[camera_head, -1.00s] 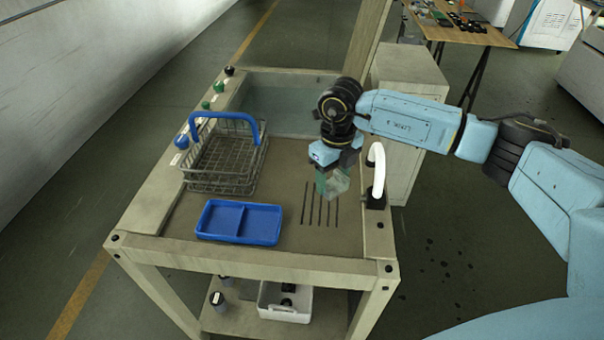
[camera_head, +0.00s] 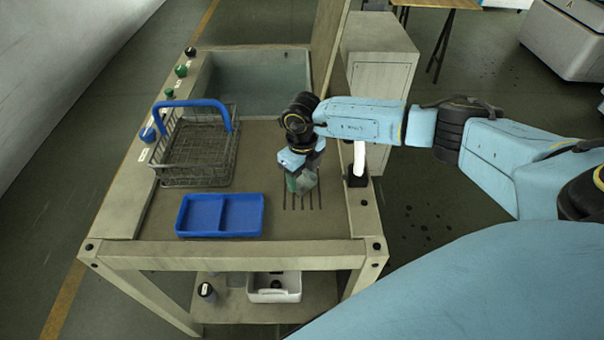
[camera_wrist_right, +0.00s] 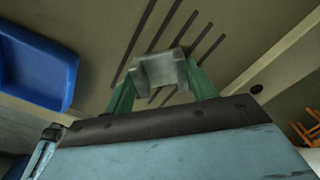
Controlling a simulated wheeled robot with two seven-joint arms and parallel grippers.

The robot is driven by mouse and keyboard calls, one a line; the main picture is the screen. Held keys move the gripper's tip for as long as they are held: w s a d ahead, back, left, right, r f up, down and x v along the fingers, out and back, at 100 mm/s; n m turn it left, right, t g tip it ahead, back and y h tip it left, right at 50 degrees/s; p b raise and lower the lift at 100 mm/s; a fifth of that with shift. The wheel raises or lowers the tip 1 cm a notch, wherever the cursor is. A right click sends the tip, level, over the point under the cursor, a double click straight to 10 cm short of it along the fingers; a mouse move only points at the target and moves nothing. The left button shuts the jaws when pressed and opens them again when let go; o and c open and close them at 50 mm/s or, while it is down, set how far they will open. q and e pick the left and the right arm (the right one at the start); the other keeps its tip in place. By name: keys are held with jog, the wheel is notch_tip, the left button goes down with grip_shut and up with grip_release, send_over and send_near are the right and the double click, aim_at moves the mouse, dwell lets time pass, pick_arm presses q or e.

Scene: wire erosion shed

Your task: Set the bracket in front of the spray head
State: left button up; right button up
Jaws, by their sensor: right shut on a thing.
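The bracket is a small grey piece, seen in the right wrist view (camera_wrist_right: 158,70) and partly hidden in the head view (camera_head: 310,180). My right gripper (camera_head: 300,183) is shut on it with green fingers, which also show in the right wrist view (camera_wrist_right: 160,88). The gripper points down over the slotted part of the bench top. I cannot tell whether the bracket touches the bench. The spray head (camera_head: 359,158) is a white curved piece on a black base at the bench's right edge. It stands just right of the gripper and bracket. My left gripper is out of view.
A blue two-part tray (camera_head: 220,234) lies left of the slots (camera_head: 303,203). A wire basket (camera_head: 193,160) with a blue handle stands behind it. A sink (camera_head: 258,90) is at the back. A white bin (camera_head: 272,296) sits on the shelf below.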

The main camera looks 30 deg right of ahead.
aim_at(302, 182)
jog(key=shift+f, duration=0.1)
jog(key=o, duration=1.3)
notch_tip(302, 182, up, 12)
jog(key=shift+r, duration=0.15)
